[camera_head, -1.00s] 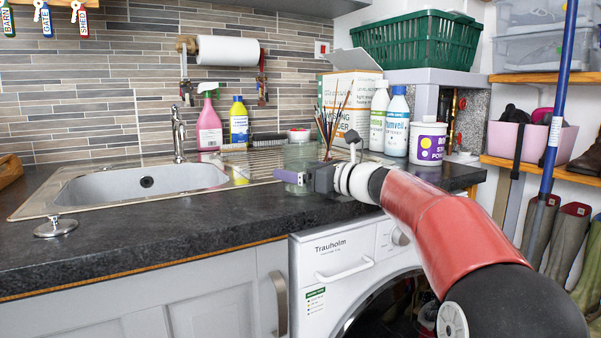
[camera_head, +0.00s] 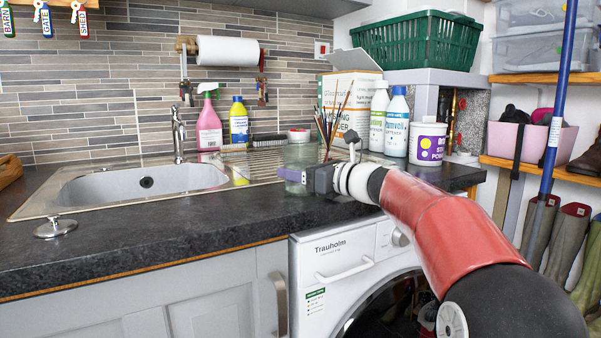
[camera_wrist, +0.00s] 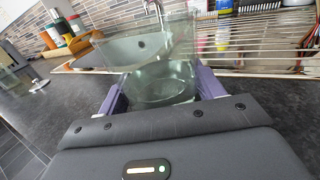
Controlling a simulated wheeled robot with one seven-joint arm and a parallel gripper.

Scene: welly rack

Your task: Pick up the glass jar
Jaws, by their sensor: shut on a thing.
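The glass jar (camera_wrist: 160,85) is clear and faintly green. In the wrist view it stands between the two purple fingers of my gripper (camera_wrist: 160,97), which is shut on it from both sides. In the head view the jar (camera_head: 299,154) shows above and behind the purple finger of my gripper (camera_head: 292,176), over the dark worktop beside the draining area. It looks upright.
A sink (camera_head: 147,184) lies to the left. Paintbrushes (camera_head: 330,125), a white tub (camera_head: 427,144) and bottles (camera_head: 396,122) stand behind and to the right. A pink spray bottle (camera_head: 209,128) is at the back. The front worktop (camera_head: 180,232) is clear.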

